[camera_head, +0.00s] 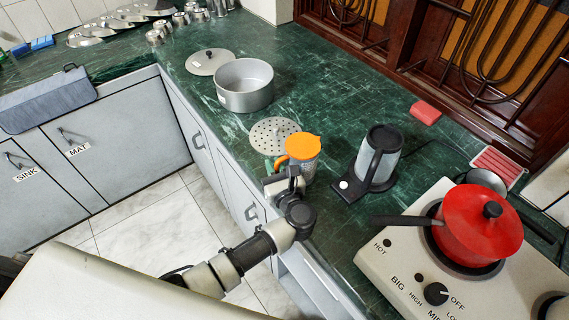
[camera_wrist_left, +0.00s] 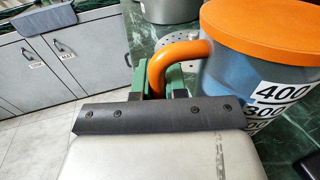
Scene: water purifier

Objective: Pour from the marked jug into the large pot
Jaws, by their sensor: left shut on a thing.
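The marked jug (camera_head: 305,158) has an orange lid, an orange handle and a clear body. In the left wrist view the jug (camera_wrist_left: 262,85) shows black numbers such as 400 and 300 on white. My left gripper (camera_head: 283,172) is shut on the orange handle, which it also grips in the left wrist view (camera_wrist_left: 165,82). The jug looks upright; whether it touches the counter I cannot tell. The large silver pot (camera_head: 245,88) stands open on the counter, farther back and left of the jug. It shows partly at the top of the left wrist view (camera_wrist_left: 170,10). My right gripper is not in view.
A perforated disc (camera_head: 268,136) lies between jug and pot. A pot lid (camera_head: 208,61) lies beyond the pot. A kettle (camera_head: 380,155) stands right of the jug. A red pot (camera_head: 478,228) sits on the stove at right. Green counter (camera_head: 330,90) right of the pot is clear.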

